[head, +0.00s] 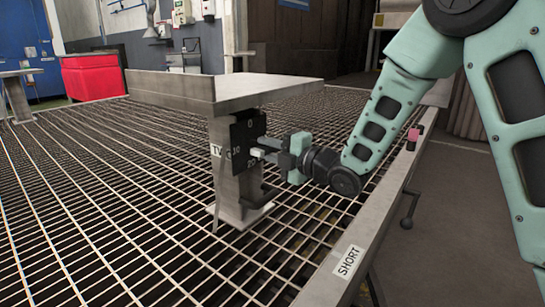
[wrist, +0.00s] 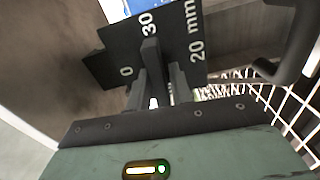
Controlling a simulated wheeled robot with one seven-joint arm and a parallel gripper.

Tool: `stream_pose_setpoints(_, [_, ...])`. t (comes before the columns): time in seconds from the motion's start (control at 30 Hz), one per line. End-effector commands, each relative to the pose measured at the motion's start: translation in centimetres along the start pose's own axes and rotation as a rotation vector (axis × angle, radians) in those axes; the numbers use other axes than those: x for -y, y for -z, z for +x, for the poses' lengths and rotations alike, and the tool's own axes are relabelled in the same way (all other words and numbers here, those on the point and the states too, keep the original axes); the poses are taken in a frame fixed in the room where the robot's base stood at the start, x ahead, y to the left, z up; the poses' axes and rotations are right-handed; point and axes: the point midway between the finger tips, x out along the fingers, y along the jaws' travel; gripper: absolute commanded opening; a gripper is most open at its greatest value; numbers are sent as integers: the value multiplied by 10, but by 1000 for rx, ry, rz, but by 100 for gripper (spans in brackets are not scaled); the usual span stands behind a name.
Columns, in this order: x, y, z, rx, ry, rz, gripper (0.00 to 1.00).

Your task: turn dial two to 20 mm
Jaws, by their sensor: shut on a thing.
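The dial (head: 246,135) is a black plate on the side of a grey metal post, with white marks 0 at the top, a middle number and 20 lower down. A label beside it starts with "T", the rest hidden. In the wrist view the dial plate (wrist: 110,66) shows 0 at left, a middle mark that looks like 30 or 10, and 20 mm at right. The dark lever (wrist: 151,55) points close to the middle mark. My gripper (head: 265,150) reaches the dial from the right and is shut on the lever; its fingers show in the wrist view (wrist: 157,88).
The post (head: 233,190) carries a grey flat top (head: 262,90) above the dial. A dark hook-like bracket (head: 262,197) sticks out below the dial. A rail labelled SHORT (head: 347,261) runs at the right. Open grating surrounds the post; a red box (head: 92,77) stands behind.

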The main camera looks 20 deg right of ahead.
Motion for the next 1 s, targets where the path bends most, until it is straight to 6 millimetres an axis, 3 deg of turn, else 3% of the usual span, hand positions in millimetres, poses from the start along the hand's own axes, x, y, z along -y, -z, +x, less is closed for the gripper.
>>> stream_pose_setpoints(1.0, [2, 0, 0, 0, 4, -239, 0])
